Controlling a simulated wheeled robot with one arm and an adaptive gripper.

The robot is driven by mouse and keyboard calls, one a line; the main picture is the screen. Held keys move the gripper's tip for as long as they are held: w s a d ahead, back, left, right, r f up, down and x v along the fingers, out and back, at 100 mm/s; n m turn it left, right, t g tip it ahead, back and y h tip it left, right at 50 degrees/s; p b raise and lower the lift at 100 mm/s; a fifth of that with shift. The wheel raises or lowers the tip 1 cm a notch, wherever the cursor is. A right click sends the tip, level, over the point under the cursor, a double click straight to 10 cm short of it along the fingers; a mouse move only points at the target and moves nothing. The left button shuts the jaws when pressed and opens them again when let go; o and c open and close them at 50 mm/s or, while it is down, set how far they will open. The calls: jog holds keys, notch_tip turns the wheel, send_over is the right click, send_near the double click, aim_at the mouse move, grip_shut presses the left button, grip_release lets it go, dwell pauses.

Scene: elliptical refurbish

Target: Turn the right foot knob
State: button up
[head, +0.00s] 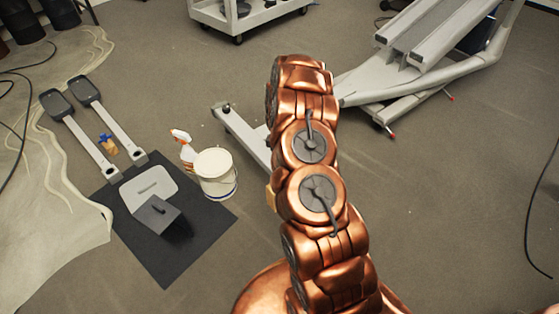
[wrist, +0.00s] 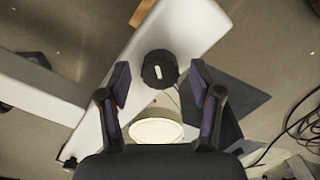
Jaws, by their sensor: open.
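A dark round knob (wrist: 160,69) with a pale slot-like mark on top sits on a white frame bar (wrist: 192,28) in the wrist view. My gripper (wrist: 160,70) is open, with one finger on each side of the knob and visible gaps between. How far the fingertips are above it is hard to tell. In the head view, the elliptical's white foot bar (head: 243,137) runs behind my copper arm, which hides my gripper and this knob. A small dark part (head: 225,108) shows at the bar's far end.
A white bucket (head: 215,174) and a spray bottle (head: 182,141) stand left of the bar. A black mat (head: 200,222) holds loose parts. The elliptical frame (head: 425,75) extends upper right. Floor at right is mostly clear, with a cable (head: 536,205).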

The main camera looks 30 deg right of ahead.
jog(key=shift+r, duration=0.15)
notch_tip(320, 180, up, 12)
dwell(0.7)
dwell(0.5)
